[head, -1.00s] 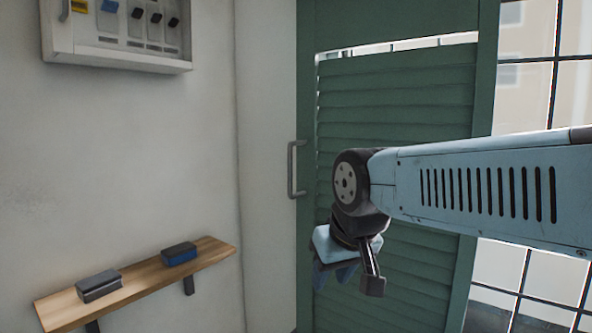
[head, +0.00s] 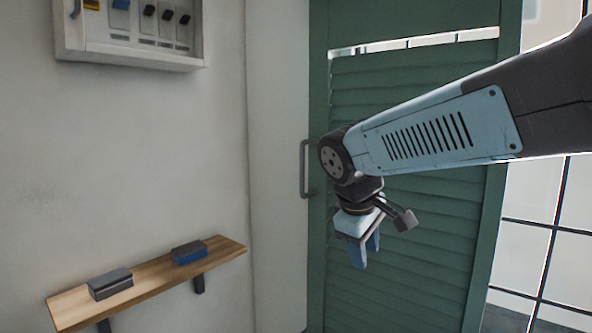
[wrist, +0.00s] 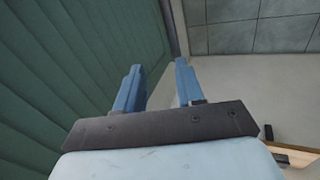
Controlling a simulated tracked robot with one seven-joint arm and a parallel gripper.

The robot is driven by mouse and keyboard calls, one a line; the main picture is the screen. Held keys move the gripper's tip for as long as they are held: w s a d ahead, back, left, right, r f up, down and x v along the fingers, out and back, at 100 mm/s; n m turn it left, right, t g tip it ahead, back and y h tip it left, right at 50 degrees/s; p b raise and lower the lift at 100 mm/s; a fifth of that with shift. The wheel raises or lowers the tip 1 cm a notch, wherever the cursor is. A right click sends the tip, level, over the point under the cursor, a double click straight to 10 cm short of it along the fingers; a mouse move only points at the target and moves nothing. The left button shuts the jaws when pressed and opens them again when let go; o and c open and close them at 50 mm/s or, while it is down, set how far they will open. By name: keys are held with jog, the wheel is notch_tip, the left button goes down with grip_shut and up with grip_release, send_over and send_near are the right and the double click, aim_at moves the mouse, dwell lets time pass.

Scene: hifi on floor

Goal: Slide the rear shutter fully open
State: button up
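The green louvered shutter (head: 400,250) fills the middle of the head view, and its slats also show at the left of the wrist view (wrist: 75,70). A grey bar handle (head: 303,168) stands upright at the shutter's left edge. My gripper (head: 366,255) hangs pointing down in front of the slats, right of the handle and below it, apart from it. In the wrist view my gripper (wrist: 157,85) has its two blue fingers spread with a gap and nothing between them. The handle is not clearly visible in the wrist view.
A wooden shelf (head: 72,309) on the left wall bears a grey block (head: 110,284) and a blue-and-black block (head: 189,253). A switch box (head: 128,58) hangs above. A gridded window (head: 530,215) lies at the right. The wall between box and shelf is bare.

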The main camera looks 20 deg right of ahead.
jog(key=w+r+n+h, duration=0.2)
jog(key=w+n+h, duration=0.25)
jog(key=w, duration=0.25)
jog(key=n+t+h, duration=0.5)
jog(key=n+h, duration=0.4)
jog(key=n, duration=0.3)
send_near(301, 168)
jog(key=shift+y, duration=0.25)
jog(key=x, duration=1)
jog(key=shift+w+d+r, duration=0.15)
jog(key=shift+d, duration=0.15)
grip_shut()
